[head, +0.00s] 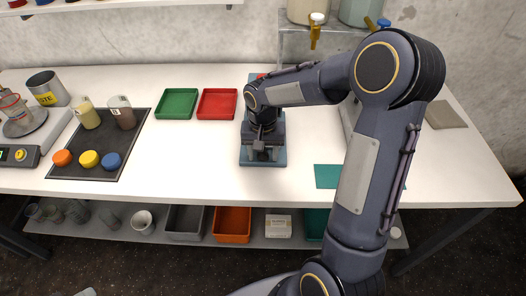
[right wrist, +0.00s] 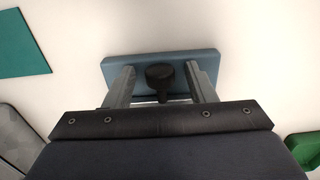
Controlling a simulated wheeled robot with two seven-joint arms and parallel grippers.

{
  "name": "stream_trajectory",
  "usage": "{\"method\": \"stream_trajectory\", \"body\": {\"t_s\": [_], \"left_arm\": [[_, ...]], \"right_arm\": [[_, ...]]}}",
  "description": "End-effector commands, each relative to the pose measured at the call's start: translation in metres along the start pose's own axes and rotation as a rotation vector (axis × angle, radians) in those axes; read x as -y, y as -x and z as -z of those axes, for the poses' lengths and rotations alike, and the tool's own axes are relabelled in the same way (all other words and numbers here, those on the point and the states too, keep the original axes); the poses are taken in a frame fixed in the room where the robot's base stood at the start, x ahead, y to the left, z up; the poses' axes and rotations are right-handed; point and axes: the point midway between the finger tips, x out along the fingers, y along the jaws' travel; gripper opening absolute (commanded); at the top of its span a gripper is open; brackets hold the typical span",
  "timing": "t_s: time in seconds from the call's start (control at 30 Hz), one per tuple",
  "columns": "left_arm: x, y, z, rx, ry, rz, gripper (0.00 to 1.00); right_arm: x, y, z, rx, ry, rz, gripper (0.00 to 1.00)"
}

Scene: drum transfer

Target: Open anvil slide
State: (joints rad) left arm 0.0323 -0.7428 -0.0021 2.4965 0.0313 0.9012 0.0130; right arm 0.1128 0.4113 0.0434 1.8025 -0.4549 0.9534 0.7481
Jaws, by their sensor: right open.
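A blue base plate (head: 263,162) lies on the table in the middle of the head view, mostly covered by my right arm. It also shows in the right wrist view (right wrist: 137,63). A dark round knob (right wrist: 160,76) with a short stem stands over the plate. My right gripper (head: 262,152) is above the plate and points down at it. In the right wrist view its two fingers (right wrist: 160,71) are apart, one on each side of the knob, with gaps showing. I cannot tell which part is the anvil slide. My left gripper is in neither view.
A red tray (head: 217,103) and a green tray (head: 177,103) lie left of the plate. Farther left is a dark mat (head: 133,155) with jars and coloured caps. A teal mat (head: 327,177) lies to the right. The table front (head: 215,180) is clear.

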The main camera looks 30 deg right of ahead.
Motion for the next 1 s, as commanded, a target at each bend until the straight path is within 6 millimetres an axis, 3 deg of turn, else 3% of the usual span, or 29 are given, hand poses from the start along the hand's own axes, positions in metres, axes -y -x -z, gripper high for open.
{"method": "stream_trajectory", "body": {"t_s": [0.17, 0.53, 0.77, 1.0], "left_arm": [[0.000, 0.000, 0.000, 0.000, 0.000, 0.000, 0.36], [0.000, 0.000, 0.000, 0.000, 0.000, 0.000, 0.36], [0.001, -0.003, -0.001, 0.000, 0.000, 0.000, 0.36], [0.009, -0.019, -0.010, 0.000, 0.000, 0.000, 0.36]], "right_arm": [[0.000, 0.000, 0.000, 0.000, 0.000, 0.000, 0.49], [0.000, 0.000, 0.000, -0.001, 0.000, 0.000, 0.01], [0.000, 0.000, -0.006, -0.001, 0.001, 0.000, 0.00], [0.001, -0.002, -0.062, -0.003, 0.006, 0.002, 0.00]]}}
